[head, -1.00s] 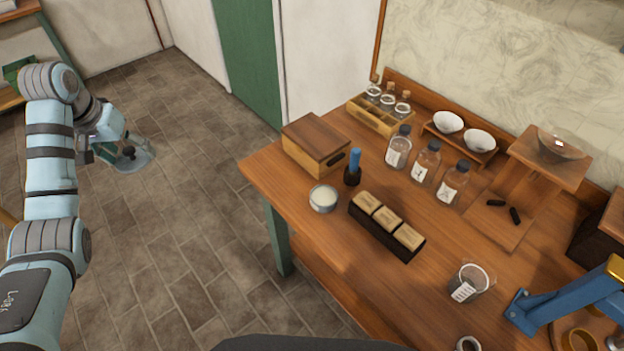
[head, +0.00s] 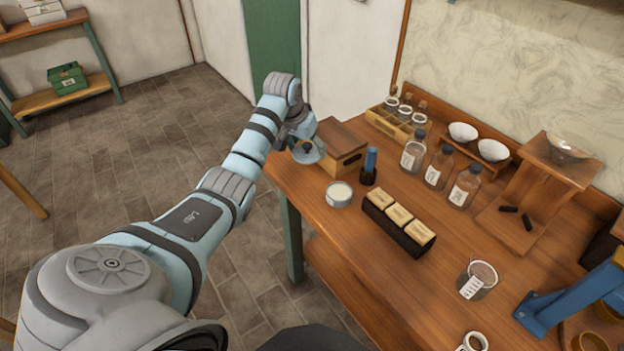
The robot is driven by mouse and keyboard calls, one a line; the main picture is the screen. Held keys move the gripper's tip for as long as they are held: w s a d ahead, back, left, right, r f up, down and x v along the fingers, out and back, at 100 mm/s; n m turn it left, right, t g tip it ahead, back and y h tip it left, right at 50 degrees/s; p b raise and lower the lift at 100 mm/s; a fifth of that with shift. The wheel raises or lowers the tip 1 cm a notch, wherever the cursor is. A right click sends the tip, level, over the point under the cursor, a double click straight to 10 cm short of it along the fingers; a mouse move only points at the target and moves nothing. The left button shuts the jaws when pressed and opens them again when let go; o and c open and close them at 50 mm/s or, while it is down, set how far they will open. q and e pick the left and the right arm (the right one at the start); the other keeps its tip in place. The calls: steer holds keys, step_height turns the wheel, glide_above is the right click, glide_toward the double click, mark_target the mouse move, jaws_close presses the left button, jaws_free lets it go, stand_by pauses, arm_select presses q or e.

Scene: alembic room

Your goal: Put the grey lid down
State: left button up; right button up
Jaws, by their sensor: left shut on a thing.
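The grey lid (head: 316,155) is a shallow, see-through disc with a dark knob. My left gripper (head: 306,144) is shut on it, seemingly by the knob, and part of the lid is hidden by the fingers. In the picture the lid overlaps the left end of the wooden box (head: 346,140) at the table's far left corner. I cannot tell whether it touches the box or the table. My right gripper is not in view.
On the wooden table (head: 375,285) stand an open round tin (head: 339,194), a blue-handled tool (head: 369,166), a dark block with labelled pieces (head: 400,222), and brown-capped bottles (head: 437,168). A beaker (head: 478,280) stands nearer. The table's front left part is clear.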

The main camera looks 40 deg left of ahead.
arm_select(q)
glide_above(311, 182)
steer(key=s, duration=0.2)
step_height(311, 182, down, 6)
steer(key=shift+d+b, duration=0.1)
steer(key=shift+b, duration=0.25)
steer(key=f, duration=0.2)
steer(key=f+b, duration=0.1)
steer(key=f, duration=0.2)
steer(key=shift+w+f, duration=0.2)
steer(key=shift+f, duration=0.1)
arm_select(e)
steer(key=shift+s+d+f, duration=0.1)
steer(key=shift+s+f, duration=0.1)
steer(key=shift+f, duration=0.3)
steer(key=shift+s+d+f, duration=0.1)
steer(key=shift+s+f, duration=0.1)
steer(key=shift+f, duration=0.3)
arm_select(q)
steer(key=shift+f, duration=0.15)
steer(key=o, duration=0.9)
steer(key=shift+c, duration=0.2)
